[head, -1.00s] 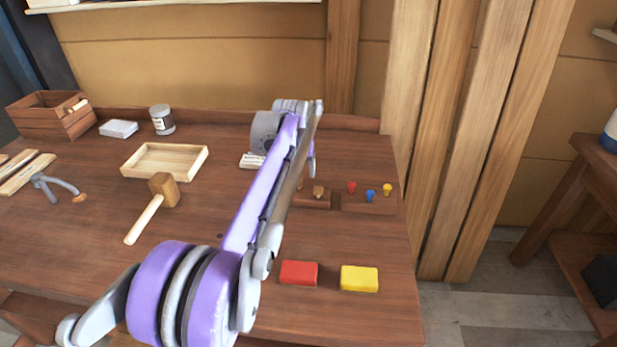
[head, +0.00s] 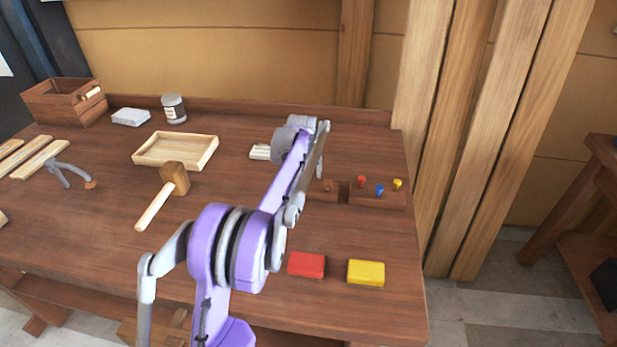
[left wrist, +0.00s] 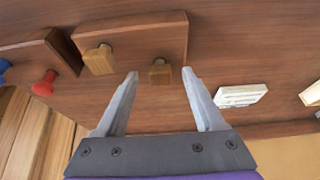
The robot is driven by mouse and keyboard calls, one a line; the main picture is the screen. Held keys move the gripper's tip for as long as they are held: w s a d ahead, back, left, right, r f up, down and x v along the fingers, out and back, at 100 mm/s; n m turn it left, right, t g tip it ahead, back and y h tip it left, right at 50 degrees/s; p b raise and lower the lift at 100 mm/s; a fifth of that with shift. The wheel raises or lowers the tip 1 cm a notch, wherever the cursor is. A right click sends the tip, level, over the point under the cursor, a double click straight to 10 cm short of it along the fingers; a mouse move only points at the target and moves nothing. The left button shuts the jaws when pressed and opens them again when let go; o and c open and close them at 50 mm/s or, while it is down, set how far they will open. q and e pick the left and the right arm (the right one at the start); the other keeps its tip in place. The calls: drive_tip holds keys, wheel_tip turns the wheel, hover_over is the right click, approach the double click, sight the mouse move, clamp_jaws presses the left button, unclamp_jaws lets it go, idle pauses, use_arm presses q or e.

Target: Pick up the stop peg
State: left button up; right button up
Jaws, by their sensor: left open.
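A wooden rack (left wrist: 130,38) in the left wrist view carries two square-headed wooden pegs. One wooden peg (left wrist: 160,73) is between my left fingertips; the other wooden peg (left wrist: 100,60) is just left of the left finger. I cannot tell by sight which is the stop peg. My left gripper (left wrist: 160,74) is open, its fingers apart on either side of the first peg, with no clear contact. In the head view my left arm partly hides this rack (head: 324,196); one wooden peg (head: 327,186) shows beside it. My right gripper is not in view.
A second block (head: 378,199) beside the rack holds red, blue and yellow pegs. Red (head: 306,264) and yellow (head: 366,272) blocks lie nearer the front. A white item (left wrist: 240,95) lies close to my right finger. A mallet (head: 174,181) and tray (head: 176,150) are left.

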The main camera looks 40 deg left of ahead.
use_arm(q)
drive_tip(key=shift+f, duration=0.2)
clamp_jaws()
drive_tip(key=shift+r, duration=0.2)
